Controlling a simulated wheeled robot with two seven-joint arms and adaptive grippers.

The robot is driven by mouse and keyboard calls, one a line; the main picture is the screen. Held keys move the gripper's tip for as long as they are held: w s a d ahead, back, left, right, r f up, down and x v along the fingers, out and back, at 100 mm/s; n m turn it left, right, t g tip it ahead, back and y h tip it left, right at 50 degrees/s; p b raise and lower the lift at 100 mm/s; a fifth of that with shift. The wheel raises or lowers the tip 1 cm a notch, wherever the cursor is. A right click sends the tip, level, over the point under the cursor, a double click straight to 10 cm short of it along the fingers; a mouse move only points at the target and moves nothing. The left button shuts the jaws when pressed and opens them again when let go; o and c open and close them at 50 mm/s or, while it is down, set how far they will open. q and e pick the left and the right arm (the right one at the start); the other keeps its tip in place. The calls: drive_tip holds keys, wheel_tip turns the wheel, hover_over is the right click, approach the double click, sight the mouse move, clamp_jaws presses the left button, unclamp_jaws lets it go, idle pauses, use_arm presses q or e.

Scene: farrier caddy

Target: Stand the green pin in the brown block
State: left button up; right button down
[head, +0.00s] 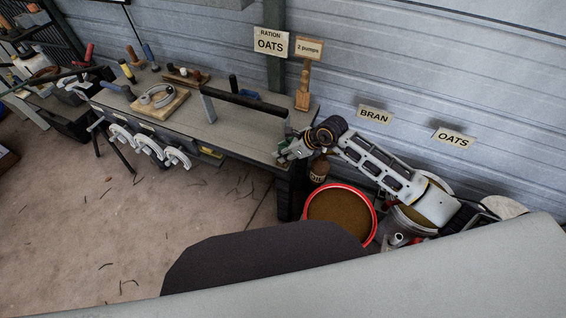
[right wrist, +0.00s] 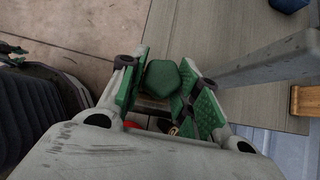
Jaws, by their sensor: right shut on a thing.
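The green pin (right wrist: 162,78) shows in the right wrist view as a dark green, faceted end between the green-padded fingers of my right gripper (right wrist: 165,92). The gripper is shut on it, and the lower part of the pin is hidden. In the head view my right gripper (head: 286,155) is at the right front end of the workbench, by its edge. A low brown block (head: 185,77) lies at the back of the bench, left of the gripper and well apart from it; it looks like the brown block, but its holes are too small to make out. My left gripper is not in view.
The workbench (head: 225,135) has a light board (head: 160,103) with a horseshoe, and a grey post with a long black bar (head: 245,103). A wooden pump stand (head: 303,98) is at the back right corner. A red-rimmed bucket (head: 341,213) stands below the gripper's arm.

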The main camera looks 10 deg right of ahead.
drive_tip(key=shift+f+b, duration=0.3)
drive_tip(key=shift+f, duration=0.1)
idle(0.7)
drive_tip(key=c, duration=1)
unclamp_jaws()
drive_tip(key=shift+o, duration=0.2)
drive_tip(key=shift+d+r, duration=0.1)
drive_tip(key=shift+r, duration=0.05)
drive_tip(key=v, duration=0.7)
drive_tip(key=shift+s+d+r, duration=0.15)
drive_tip(key=shift+d+r, duration=0.05)
drive_tip(key=shift+p+v, duration=0.95)
drive_tip(key=shift+v, duration=1.3)
